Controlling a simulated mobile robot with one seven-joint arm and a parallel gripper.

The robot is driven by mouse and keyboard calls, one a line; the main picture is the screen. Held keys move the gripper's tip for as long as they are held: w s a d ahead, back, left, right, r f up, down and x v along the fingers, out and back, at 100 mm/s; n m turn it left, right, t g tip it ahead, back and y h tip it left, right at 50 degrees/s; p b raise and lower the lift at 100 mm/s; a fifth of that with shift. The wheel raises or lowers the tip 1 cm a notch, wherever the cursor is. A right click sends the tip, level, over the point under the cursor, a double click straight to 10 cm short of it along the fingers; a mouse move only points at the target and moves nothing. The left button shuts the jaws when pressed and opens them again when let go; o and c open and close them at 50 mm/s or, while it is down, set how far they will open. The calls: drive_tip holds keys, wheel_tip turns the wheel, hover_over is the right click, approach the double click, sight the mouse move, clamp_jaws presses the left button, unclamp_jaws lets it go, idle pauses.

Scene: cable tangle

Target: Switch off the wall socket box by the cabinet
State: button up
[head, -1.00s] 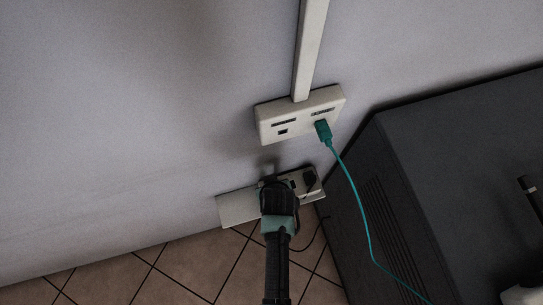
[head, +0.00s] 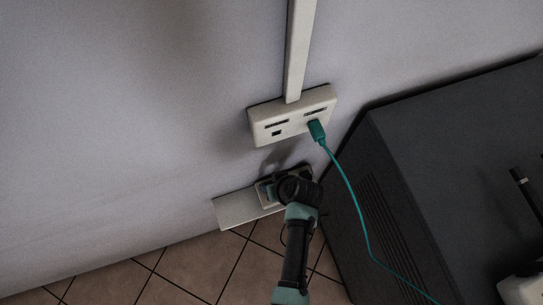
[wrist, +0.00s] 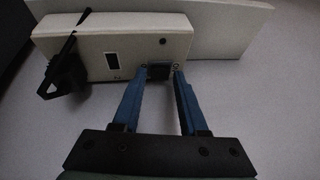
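The low wall socket box is off-white and sits against the skirting beside the dark cabinet. In the wrist view the socket box (wrist: 88,46) fills the upper left, with a black plug (wrist: 62,72) at its left end and a dark slot in its face. A dark switch-like block (wrist: 159,71) sits at its lower edge. My gripper (wrist: 160,70) has two blue fingers apart, their tips either side of this block; contact is unclear. In the head view my gripper (head: 266,189) is at the low box and hides most of it.
A second white wall box (head: 292,116) with a teal plug (head: 316,131) is mounted higher, under a vertical trunking strip. Its teal cable runs down over the dark cabinet (head: 430,190) at right. A pale skirting board (head: 236,209) meets the tiled floor (head: 190,270).

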drive_tip(key=p+v, duration=0.1)
drive_tip(key=v, duration=1.2)
drive_tip(key=shift+p, duration=0.4)
